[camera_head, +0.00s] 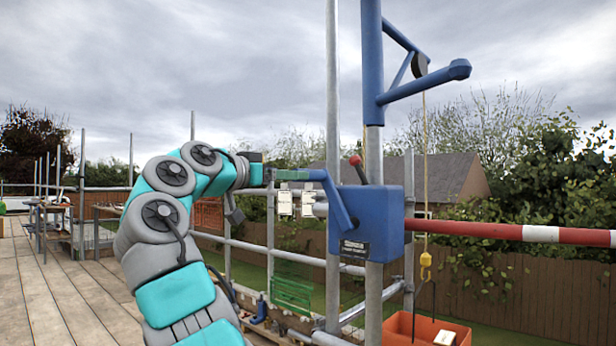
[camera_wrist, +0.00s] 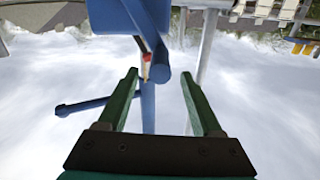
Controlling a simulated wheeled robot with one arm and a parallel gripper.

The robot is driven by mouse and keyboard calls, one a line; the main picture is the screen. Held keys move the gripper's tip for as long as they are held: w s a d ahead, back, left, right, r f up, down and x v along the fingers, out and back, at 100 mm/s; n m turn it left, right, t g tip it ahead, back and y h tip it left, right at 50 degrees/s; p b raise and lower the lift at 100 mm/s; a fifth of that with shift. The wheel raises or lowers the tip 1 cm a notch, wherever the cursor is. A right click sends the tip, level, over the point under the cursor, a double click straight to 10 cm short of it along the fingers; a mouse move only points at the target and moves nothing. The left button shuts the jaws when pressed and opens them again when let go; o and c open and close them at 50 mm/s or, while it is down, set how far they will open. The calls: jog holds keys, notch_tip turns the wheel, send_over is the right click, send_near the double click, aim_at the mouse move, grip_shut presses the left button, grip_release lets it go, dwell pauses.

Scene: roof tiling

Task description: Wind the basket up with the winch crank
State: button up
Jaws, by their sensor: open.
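The blue winch box (camera_head: 378,222) is fixed to an upright pole. Its blue crank (camera_head: 338,200) slants up and left from the box. My gripper (camera_head: 306,174) points right at the crank's upper end. In the wrist view, my gripper's green fingers (camera_wrist: 160,75) are open, and blue crank parts (camera_wrist: 130,14) show ahead and between the fingertips. I cannot tell whether they touch. The orange basket (camera_head: 397,328) is low at the bottom right, partly cut off by the frame. A yellow hook (camera_head: 426,266) hangs on the rope above it.
A red-knobbed lever (camera_head: 356,162) stands up at the winch box. A blue hoist arm (camera_head: 425,84) with a pulley is above. A red and white bar (camera_head: 500,231) runs right. White tags (camera_head: 285,203) hang by the rail. The plank deck (camera_head: 60,290) at left is mostly open.

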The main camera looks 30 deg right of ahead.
jog(key=x, duration=0.7)
jog(key=shift+f+p, duration=0.1)
jog(key=shift+p, duration=0.3)
grip_shut()
dwell(0.9)
